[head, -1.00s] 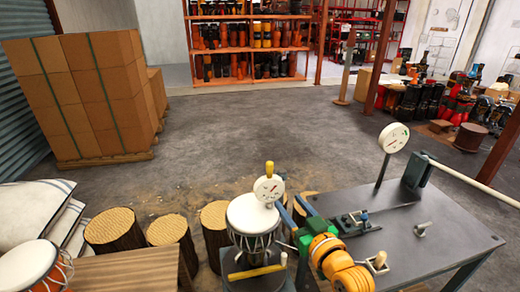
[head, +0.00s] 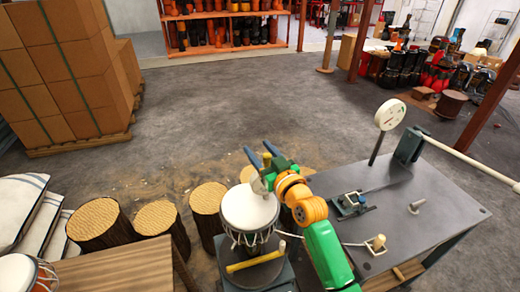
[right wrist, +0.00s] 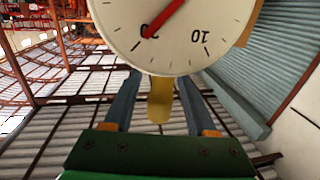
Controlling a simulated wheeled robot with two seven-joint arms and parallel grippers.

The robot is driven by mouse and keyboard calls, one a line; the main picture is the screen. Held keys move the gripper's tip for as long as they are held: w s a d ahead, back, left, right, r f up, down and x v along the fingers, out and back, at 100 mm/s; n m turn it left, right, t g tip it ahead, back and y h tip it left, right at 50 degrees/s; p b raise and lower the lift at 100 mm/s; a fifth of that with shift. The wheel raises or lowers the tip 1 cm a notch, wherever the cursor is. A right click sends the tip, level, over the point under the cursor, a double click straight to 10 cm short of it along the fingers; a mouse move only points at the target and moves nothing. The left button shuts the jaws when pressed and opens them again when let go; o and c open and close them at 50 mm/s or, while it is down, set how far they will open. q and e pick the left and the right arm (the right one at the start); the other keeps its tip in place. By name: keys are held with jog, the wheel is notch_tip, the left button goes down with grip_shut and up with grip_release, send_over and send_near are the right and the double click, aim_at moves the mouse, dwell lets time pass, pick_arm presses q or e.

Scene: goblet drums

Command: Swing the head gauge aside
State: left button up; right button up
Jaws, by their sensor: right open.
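The head gauge's white dial (right wrist: 170,30) with a red needle fills the top of the right wrist view. Its yellow knob (right wrist: 160,102) stands between my two blue fingers, with a gap on either side. In the head view my right gripper (head: 260,154) is open above the goblet drum (head: 248,210), its fingers pointing up and away. The gripper hides most of the gauge there; only a pale piece shows beside it. The drum is upright with a white head and rope lacing. I cannot tell whether a finger touches the gauge. My left gripper is out of view.
A dark bench (head: 420,220) at the right carries a clamp (head: 350,203) and a second round dial (head: 389,114) on a post. Several log stools (head: 158,218) stand behind and left of the drum. A wooden table (head: 120,268) is at front left.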

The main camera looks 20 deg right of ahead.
jog(key=shift+s+r, duration=0.1)
jog(key=shift+s, duration=0.15)
jog(key=shift+c, duration=0.9)
jog(key=shift+s, duration=0.1)
grip_shut()
